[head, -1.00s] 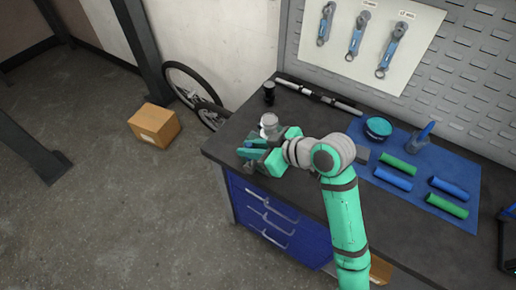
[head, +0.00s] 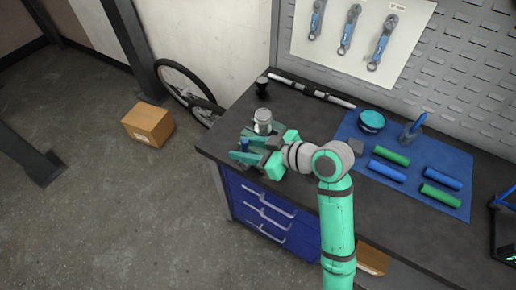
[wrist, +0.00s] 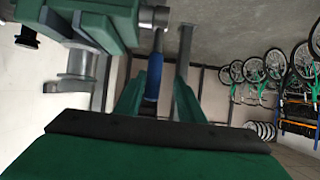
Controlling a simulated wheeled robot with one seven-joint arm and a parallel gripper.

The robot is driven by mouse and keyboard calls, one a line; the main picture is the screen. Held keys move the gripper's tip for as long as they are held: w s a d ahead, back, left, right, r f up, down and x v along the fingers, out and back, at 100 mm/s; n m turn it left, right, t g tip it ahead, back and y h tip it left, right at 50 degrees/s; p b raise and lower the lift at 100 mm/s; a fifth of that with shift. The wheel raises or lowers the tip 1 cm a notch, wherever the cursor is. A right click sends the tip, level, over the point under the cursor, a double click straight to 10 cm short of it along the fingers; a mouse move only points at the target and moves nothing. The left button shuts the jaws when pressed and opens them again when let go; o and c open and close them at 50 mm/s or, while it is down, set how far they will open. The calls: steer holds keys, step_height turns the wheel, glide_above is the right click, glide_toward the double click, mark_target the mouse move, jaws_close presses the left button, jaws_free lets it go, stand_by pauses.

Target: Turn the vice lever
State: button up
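The green and grey vice (head: 263,121) stands at the left corner of the workbench. In the wrist view the vice body (wrist: 85,35) fills the upper left. Its lever, with a blue grip (wrist: 154,75), runs down from a silver hub. The blue grip (head: 244,144) shows small in the head view, beside the vice. My gripper (head: 254,151) is at the vice, coming from the right. In the wrist view my gripper (wrist: 160,97) has a finger on each side of the blue grip, with a gap visible on the right side. Contact on the left cannot be told.
The workbench (head: 310,150) has blue drawers (head: 265,210) below. A blue mat (head: 400,190) with green and blue rolls lies to the right. A black cup (head: 262,86) and a long bar (head: 310,90) lie behind the vice. A cardboard box (head: 148,124) is on the floor.

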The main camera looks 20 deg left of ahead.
steer(key=shift+w+d, duration=0.1)
steer(key=shift+d, duration=0.05)
steer(key=shift+d+r, duration=0.25)
steer(key=shift+d, duration=0.35)
steer(key=v, duration=0.9)
steer(key=shift+s+r, duration=0.15)
steer(key=shift+s, duration=0.1)
